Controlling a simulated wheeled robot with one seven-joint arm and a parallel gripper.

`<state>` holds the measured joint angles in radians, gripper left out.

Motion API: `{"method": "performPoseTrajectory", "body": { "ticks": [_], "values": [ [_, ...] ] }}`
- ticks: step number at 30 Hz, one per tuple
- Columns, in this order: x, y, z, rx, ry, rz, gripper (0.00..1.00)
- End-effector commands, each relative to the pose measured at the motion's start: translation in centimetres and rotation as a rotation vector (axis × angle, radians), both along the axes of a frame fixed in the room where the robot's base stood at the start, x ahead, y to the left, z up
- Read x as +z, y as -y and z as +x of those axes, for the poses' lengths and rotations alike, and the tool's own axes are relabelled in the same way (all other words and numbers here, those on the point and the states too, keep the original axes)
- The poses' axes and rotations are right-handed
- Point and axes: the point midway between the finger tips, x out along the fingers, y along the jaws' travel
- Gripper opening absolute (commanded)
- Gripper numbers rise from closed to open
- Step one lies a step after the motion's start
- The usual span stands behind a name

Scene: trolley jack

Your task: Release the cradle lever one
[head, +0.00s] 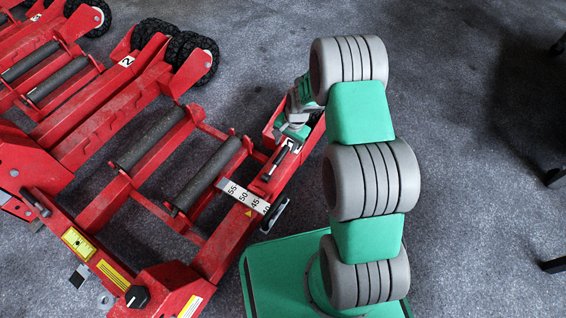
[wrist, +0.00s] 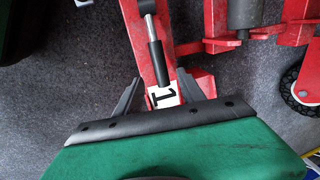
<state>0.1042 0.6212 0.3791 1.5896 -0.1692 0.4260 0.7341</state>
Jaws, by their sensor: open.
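The cradle lever (wrist: 155,58) shows in the wrist view as a black handle on a silver rod, over a red beam. A white label with a black 1 (wrist: 163,94) is at the handle's lower end. My gripper (wrist: 158,77) is open, its two dark fingers on either side of the handle's end in the picture. I cannot tell whether they touch it or are at its height. In the head view the lever (head: 275,164) lies along the right red beam, with my gripper (head: 291,133) just above it, partly hidden by my arm.
The red trolley jack (head: 228,262) has grey rollers (head: 205,176), a ruler strip (head: 243,195) and a black knob (head: 137,297). Another red unit labelled 2 (head: 127,61) stands to the left, with black wheels (head: 196,60). Grey carpet (head: 460,130) lies open to the right.

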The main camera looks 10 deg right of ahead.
Motion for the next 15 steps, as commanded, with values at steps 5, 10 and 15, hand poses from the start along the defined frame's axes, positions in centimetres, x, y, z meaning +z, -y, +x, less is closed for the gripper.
{"method": "performPoseTrajectory", "body": {
  "ticks": [5, 10, 15],
  "values": [
    [-2.9, -0.3, 0.2, -0.001, -0.003, 0.002, 0.47],
    [-6.1, -0.8, 0.7, 0.0, -0.002, 0.001, 0.47],
    [-7.4, -1.0, 1.0, 0.0, 0.0, 0.0, 0.47]
  ]
}}
